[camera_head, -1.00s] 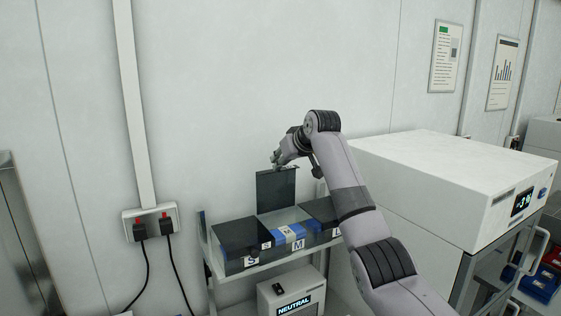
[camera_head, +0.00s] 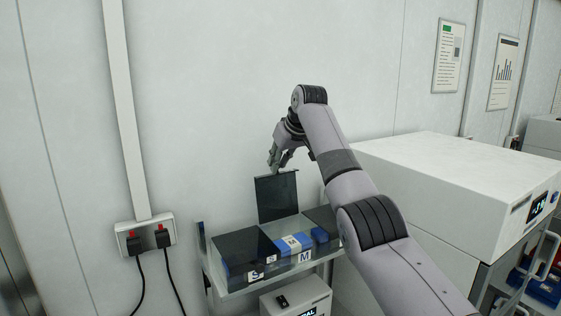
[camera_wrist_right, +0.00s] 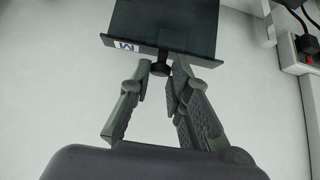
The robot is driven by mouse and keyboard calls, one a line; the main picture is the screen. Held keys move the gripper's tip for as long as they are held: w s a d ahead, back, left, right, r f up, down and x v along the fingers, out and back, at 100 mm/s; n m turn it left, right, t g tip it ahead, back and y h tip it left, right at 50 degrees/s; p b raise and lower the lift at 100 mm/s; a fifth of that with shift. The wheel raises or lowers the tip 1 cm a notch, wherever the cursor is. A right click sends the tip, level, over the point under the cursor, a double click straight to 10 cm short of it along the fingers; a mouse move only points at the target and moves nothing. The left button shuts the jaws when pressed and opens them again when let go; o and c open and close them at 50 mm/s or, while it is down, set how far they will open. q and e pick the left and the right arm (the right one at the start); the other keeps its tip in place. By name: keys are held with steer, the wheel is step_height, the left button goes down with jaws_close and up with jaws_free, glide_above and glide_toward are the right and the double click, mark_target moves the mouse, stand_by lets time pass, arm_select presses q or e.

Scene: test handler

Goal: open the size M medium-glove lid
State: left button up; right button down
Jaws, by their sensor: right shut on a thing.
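The size M lid (camera_head: 277,200) is a dark panel standing up at the back of the middle compartment of the glove box. The compartment under it is open and shows blue and white glove packs (camera_head: 293,243). My right gripper (camera_head: 276,169) is at the lid's top edge. In the right wrist view, the fingers of my right gripper (camera_wrist_right: 160,72) are closed around a small dark knob (camera_wrist_right: 160,69) on the edge of the lid (camera_wrist_right: 170,25), which bears an M label (camera_wrist_right: 124,46). My left gripper is not in view.
The dark S compartment cover (camera_head: 240,246) is down on the left, and the dark right-hand cover (camera_head: 324,216) is partly behind my arm. A large white machine (camera_head: 440,185) stands at right. A wall socket with plugs (camera_head: 146,238) is at left.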

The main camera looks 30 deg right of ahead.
steer(key=c, duration=1.9)
jaws_free()
steer(key=shift+w+r, duration=0.2)
steer(key=shift+r, duration=0.5)
steer(key=shift+c, duration=0.2)
steer(key=o, duration=0.5)
steer(key=shift+x, duration=0.9)
steer(key=shift+s+r, duration=0.3)
steer(key=shift+s, duration=0.15)
steer(key=v, duration=1.1)
steer(key=shift+s+r, duration=0.1)
steer(key=shift+r, duration=0.15)
steer(key=shift+f, duration=0.1)
